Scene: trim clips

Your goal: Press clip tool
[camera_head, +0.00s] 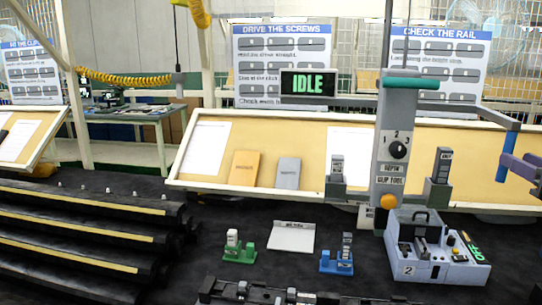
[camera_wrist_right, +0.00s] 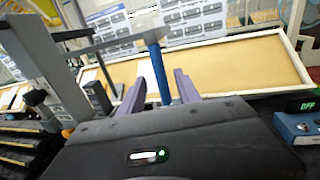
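The clip tool (camera_head: 392,150) is a grey upright column with a dial and a label, standing right of centre. A grey arm at its top reaches right to a hanging blue lever handle (camera_head: 511,146). My right gripper (camera_head: 507,168) has purple fingers and is at the handle's lower part. In the right wrist view the blue handle (camera_wrist_right: 160,75) shows between the two spread fingers (camera_wrist_right: 158,92), with gaps on both sides. My left gripper is out of view.
A sign (camera_head: 308,84) reads IDLE. A grey-blue box (camera_head: 440,270) marked 2 stands below the tool. Green (camera_head: 239,255) and blue (camera_head: 337,266) clip holders and a white card (camera_head: 291,237) lie on the dark table. Dark rails (camera_head: 80,235) fill the left.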

